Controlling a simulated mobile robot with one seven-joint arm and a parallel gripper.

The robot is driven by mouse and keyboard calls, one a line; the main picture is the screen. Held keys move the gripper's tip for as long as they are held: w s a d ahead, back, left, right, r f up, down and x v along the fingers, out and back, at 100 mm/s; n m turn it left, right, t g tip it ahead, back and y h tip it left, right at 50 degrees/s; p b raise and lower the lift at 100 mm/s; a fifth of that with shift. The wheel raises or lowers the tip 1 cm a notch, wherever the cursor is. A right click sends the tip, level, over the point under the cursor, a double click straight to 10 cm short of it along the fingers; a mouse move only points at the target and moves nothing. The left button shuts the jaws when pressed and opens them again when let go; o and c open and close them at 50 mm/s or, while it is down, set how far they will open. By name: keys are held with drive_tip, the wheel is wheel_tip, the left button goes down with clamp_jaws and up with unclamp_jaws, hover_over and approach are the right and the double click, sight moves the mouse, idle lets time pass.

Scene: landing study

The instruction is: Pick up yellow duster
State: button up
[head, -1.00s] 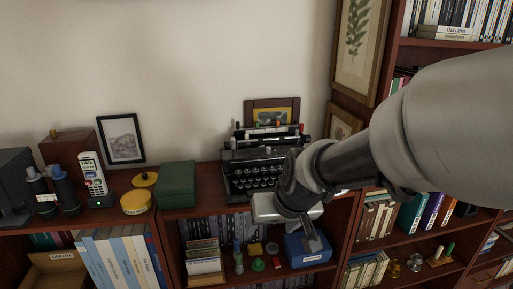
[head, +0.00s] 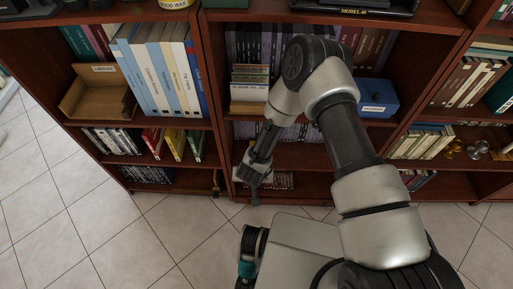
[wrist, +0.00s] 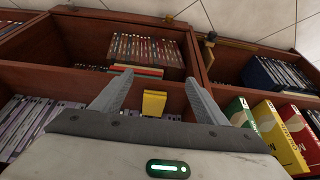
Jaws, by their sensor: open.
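A small yellow block-like thing, which looks like the folded yellow duster (wrist: 154,103), shows in the wrist view on a shelf of the bookcase. It appears between my two fingers in the picture, beyond them and apart from them. My gripper (wrist: 157,80) is open and empty. In the head view my gripper (head: 254,188) points down in front of the lower shelves of the middle bay. The duster cannot be made out in the head view, where my arm and gripper cover part of that bay.
Rows of books (wrist: 145,50) stand on the shelves around. A wooden upright (wrist: 190,55) divides the bays close to my gripper. Yellow, red and green books (head: 174,143) stand in the left bay. A blue box (head: 377,98) is on a higher shelf. Tiled floor (head: 110,235) is clear at left.

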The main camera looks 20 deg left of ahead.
drive_tip(key=w+a, duration=0.1)
drive_tip(key=w, duration=0.2)
drive_tip(key=w+b, duration=0.1)
drive_tip(key=w, duration=0.3)
drive_tip(key=w+a, duration=0.1)
drive_tip(key=w, duration=0.3)
drive_tip(key=shift+w+a+f+b, duration=0.15)
drive_tip(key=shift+a+f+b, duration=0.1)
drive_tip(key=shift+a+b, duration=0.05)
drive_tip(key=b+x, duration=0.1)
drive_tip(key=x, duration=0.4)
drive_tip(key=shift+b, duration=0.3)
drive_tip(key=c, duration=1.1)
drive_tip(key=shift+c, duration=0.2)
drive_tip(key=shift+r, duration=0.1)
